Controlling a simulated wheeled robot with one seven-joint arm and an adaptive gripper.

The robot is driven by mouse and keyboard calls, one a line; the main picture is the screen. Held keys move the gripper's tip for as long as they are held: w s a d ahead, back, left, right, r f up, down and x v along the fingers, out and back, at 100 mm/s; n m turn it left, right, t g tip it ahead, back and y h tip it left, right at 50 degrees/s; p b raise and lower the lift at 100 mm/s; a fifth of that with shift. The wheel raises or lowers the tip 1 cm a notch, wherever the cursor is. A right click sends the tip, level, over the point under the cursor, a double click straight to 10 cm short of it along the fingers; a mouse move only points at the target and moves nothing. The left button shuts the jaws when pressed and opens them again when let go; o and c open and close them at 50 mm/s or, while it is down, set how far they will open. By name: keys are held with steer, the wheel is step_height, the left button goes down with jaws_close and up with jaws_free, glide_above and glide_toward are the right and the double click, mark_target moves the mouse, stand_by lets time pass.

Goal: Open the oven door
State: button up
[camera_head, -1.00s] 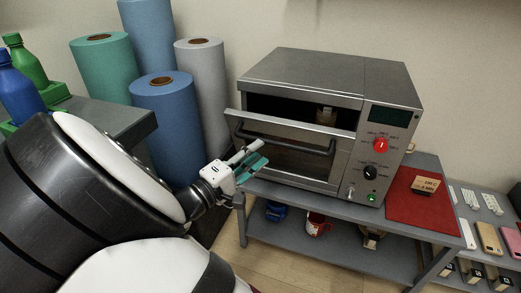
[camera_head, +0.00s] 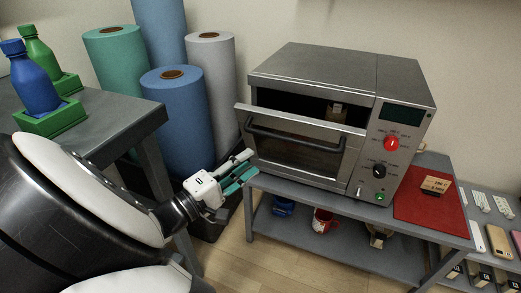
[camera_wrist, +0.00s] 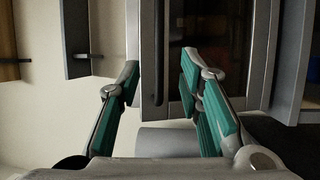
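The silver oven (camera_head: 325,68) stands on a grey table in the head view. Its door (camera_head: 300,157) is partly open, its top edge tilted outward, with a dark gap above it. A dark bar handle (camera_head: 290,137) runs across the door; it shows as a dark upright bar in the wrist view (camera_wrist: 158,50). My gripper (camera_head: 248,165) is left of the door's lower left corner, apart from the handle. In the wrist view my gripper's (camera_wrist: 160,80) two teal-padded fingers are spread, with nothing held between them.
A small object (camera_head: 337,108) shows inside the oven. The control panel (camera_head: 390,150) is on its right, beside a red mat (camera_head: 425,210). Large rolls (camera_head: 178,115) and a table with bottles (camera_head: 36,88) stand at left.

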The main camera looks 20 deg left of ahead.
steer(key=shift+v, duration=0.95)
steer(key=shift+c, duration=0.5)
